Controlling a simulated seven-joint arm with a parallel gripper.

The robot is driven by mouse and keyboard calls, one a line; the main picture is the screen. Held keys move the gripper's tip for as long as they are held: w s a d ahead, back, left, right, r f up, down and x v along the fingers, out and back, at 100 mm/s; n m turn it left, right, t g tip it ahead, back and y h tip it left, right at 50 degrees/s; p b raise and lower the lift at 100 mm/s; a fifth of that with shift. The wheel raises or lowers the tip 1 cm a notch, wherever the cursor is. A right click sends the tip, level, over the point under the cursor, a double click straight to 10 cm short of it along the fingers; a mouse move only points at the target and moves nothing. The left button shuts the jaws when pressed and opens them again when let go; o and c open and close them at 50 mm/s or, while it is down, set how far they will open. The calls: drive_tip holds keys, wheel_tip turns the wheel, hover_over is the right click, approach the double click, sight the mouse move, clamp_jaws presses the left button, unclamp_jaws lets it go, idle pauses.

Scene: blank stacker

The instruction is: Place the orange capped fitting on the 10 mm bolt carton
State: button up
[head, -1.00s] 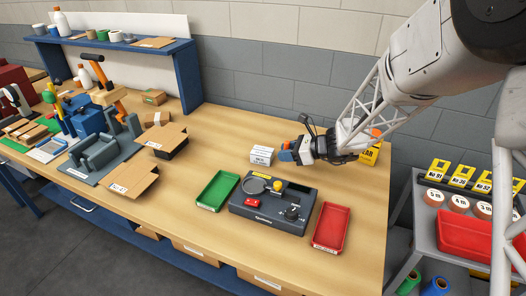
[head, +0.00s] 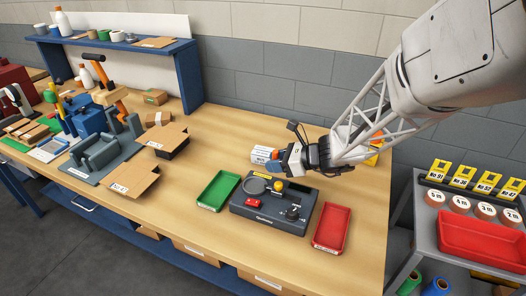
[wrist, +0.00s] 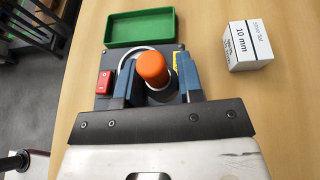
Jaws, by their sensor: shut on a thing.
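The orange capped fitting (wrist: 152,68) is between the two blue fingers of my gripper (wrist: 156,82) in the wrist view, with its rounded cap toward the camera. My gripper is shut on it; its lower part is mostly hidden. The 10 mm bolt carton (wrist: 247,45) is a small white box, lying to the right of the fingers and apart from them in the wrist view. In the head view the carton (head: 262,156) stands on the bench just left of my gripper (head: 275,164), which partly covers it.
A dark grey device (head: 268,207) with a red switch (wrist: 104,82) lies below the fingers. A green tray (head: 217,190) and a red tray (head: 331,228) flank it. Bench around the white carton is clear.

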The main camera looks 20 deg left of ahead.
hover_over(263, 151)
drive_tip(key=shift+w+f, duration=0.1)
drive_tip(key=shift+f, duration=0.65)
drive_tip(key=shift+f, duration=0.1)
idle(0.3)
drive_tip(key=shift+f, duration=1.7)
drive_tip(key=shift+f, duration=0.1)
drive_tip(key=o, duration=0.9)
drive_tip(key=shift+o, duration=0.2)
